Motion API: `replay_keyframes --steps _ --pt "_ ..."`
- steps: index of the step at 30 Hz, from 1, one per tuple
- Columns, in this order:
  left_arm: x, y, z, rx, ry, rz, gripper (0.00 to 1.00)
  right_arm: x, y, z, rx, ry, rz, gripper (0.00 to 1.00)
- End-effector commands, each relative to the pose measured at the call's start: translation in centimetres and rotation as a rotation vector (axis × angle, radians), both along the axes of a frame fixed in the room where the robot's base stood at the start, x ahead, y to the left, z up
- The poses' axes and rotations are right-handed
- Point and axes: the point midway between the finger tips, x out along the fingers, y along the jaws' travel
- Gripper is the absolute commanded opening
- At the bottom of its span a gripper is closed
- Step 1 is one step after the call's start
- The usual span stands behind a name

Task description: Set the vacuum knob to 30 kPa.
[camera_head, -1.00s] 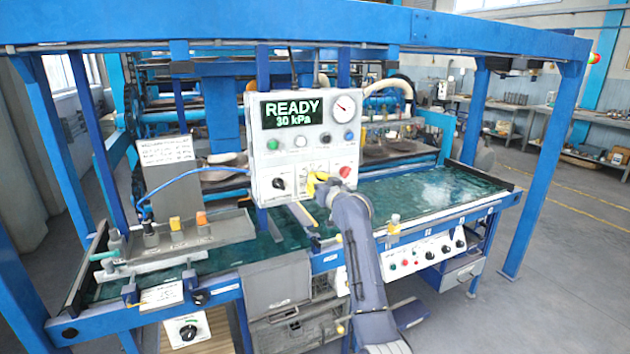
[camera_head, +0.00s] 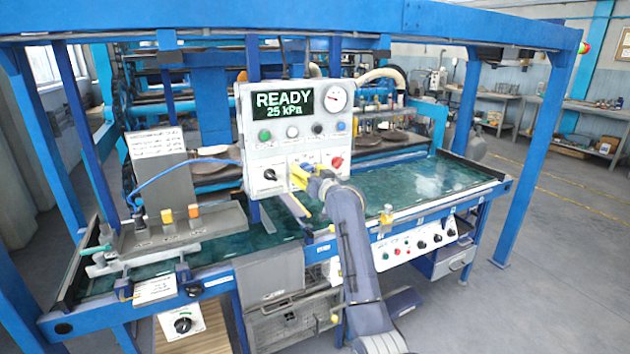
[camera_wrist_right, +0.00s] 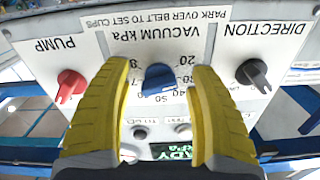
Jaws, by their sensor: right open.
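The control panel (camera_head: 262,153) stands above the belt, and its display (camera_head: 284,104) reads READY, 25 kPa. In the right wrist view the panel is upside down, with the blue vacuum knob (camera_wrist_right: 159,77) under the VACUUM kPa label and a number scale beside it. My right gripper (camera_wrist_right: 158,90) is open, with one yellow finger on each side of the knob. I cannot tell whether the fingers touch it. In the head view my right gripper (camera_head: 305,178) hides the knob. My left gripper is not in view.
A red PUMP knob (camera_wrist_right: 70,84) and a black DIRECTION knob (camera_wrist_right: 254,73) flank the vacuum knob on the panel. A round gauge (camera_head: 336,99) and a row of buttons sit above on the panel. The green belt (camera_head: 420,178) runs below.

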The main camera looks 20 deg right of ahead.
Motion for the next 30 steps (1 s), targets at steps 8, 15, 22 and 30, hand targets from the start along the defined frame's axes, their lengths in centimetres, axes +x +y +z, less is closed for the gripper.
replay_keyframes --steps 8,15,22,30 --pt "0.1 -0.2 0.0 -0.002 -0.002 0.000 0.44 -3.7 -0.6 -0.1 -0.003 0.001 -0.002 0.60" --pt "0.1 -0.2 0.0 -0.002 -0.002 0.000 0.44 -7.4 -1.1 -0.1 -0.002 0.002 0.000 0.60" --pt "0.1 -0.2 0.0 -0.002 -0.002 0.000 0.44 -10.0 -1.5 -0.1 -0.001 0.003 0.000 0.60" --pt "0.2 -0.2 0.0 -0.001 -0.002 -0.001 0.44 -11.2 -1.6 -0.2 -0.001 0.004 0.001 0.60"
